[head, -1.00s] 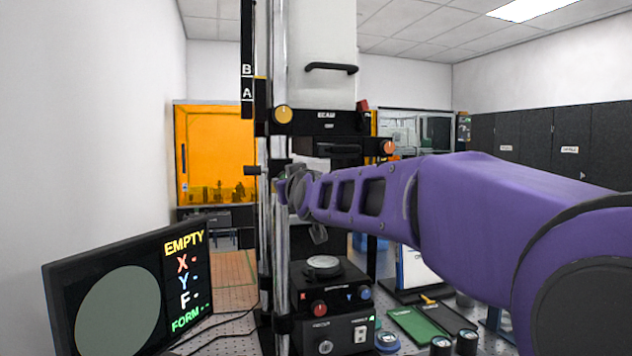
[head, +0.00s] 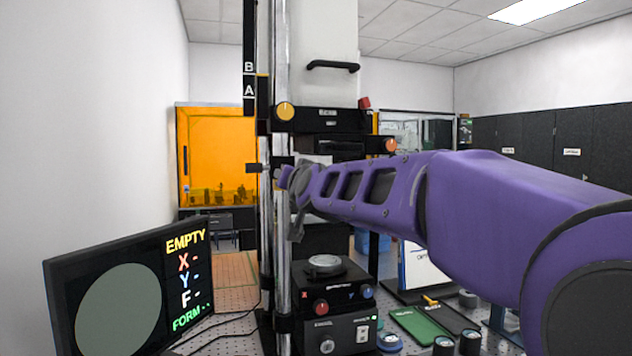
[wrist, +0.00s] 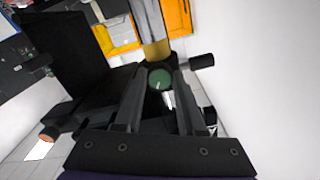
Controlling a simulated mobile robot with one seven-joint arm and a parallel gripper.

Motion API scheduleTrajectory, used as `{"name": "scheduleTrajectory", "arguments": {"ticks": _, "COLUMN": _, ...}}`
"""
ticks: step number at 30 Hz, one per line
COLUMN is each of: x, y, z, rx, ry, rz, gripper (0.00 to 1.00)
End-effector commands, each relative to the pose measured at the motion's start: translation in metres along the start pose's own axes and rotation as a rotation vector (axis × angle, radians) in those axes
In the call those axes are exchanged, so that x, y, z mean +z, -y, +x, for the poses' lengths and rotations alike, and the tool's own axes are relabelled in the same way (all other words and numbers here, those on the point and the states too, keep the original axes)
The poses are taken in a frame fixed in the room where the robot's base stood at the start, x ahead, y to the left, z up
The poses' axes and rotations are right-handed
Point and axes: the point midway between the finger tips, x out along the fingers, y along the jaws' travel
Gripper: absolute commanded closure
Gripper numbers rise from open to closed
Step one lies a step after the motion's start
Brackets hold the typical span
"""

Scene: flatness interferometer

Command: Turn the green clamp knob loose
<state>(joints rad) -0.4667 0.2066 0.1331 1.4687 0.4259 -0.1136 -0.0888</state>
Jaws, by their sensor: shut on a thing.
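The green clamp knob (wrist: 161,80) is round and dark green, with a small pale mark on its face. It shows in the wrist view between the two dark fingers of my gripper (wrist: 159,73), which is shut on it from both sides. In the head view my wrist is beside the interferometer's upright chrome column (head: 283,240); the knob and fingertips are hidden there behind my arm.
A yellow knob (head: 285,111) and an orange knob (head: 390,146) are on the machine. A monitor (head: 125,290) reading EMPTY stands at front left. Below my arm are the black base unit (head: 335,325) and a green mat (head: 418,326).

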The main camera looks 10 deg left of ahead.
Motion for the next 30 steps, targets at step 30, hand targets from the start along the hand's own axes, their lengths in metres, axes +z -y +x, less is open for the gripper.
{"name": "scheduleTrajectory", "arguments": {"ticks": 30, "x": -0.0012, "y": 0.0004, "z": 0.0000, "rx": -0.001, "ry": -0.002, "rz": 0.871, "gripper": 1.00}}
